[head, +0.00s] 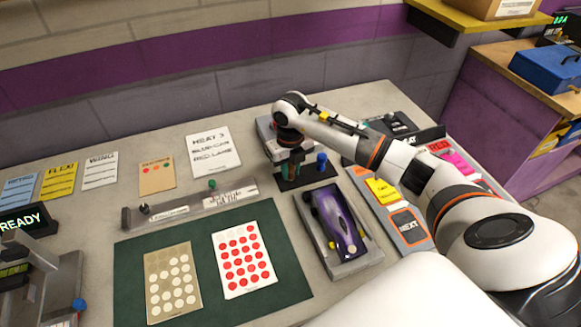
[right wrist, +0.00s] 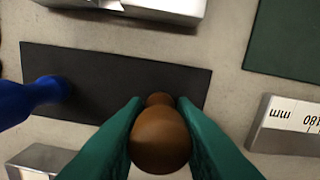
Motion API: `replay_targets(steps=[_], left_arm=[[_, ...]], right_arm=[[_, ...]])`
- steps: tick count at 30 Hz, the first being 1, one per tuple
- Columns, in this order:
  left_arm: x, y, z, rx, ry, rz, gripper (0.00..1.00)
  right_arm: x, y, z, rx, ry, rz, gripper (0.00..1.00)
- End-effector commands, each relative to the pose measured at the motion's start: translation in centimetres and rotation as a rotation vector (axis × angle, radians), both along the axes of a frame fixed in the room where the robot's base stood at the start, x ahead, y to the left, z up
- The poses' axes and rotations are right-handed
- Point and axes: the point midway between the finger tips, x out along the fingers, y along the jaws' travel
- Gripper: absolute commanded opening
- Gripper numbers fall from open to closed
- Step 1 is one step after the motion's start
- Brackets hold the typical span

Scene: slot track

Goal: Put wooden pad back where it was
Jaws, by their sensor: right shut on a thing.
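The wooden pad, seen as a brown rounded wooden knob (right wrist: 160,138), is between the two green fingers of my right gripper (right wrist: 158,125) in the right wrist view. The fingers are shut on it. In the head view my right gripper (head: 291,168) points down over the left part of a black mat (head: 311,180); the mat also shows in the right wrist view (right wrist: 120,75). The fingers mostly hide the pad there, and I cannot tell whether its underside touches the mat. My left gripper is not in view.
A blue-handled piece (head: 321,160) stands on the mat right beside the gripper. A grey tray (head: 340,268) with a purple car (head: 335,222) lies in front. A metal ruled track (head: 190,203) is to the left, with a green sheet (head: 130,270) holding two dotted cards.

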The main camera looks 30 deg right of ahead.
Motion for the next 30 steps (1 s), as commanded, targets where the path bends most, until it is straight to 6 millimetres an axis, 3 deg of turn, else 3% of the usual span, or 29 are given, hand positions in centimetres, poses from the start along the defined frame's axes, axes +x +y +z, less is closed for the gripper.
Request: replay_targets(steps=[3, 4, 8, 20, 30], left_arm=[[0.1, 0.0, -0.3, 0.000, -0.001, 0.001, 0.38], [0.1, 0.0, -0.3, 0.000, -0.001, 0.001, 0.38], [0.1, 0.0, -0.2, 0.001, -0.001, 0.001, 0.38], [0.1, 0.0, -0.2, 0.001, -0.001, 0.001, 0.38], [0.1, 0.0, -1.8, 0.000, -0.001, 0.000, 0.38]], right_arm=[[0.0, 0.0, -0.4, 0.000, 0.000, 0.000, 0.01], [0.0, 0.0, -0.4, 0.000, 0.000, 0.000, 0.25], [0.0, 0.0, -0.3, 0.000, 0.000, 0.000, 0.46], [0.1, 0.0, 0.6, -0.001, -0.002, 0.000, 0.46], [0.1, -0.1, 7.4, -0.001, -0.006, 0.000, 0.46]])
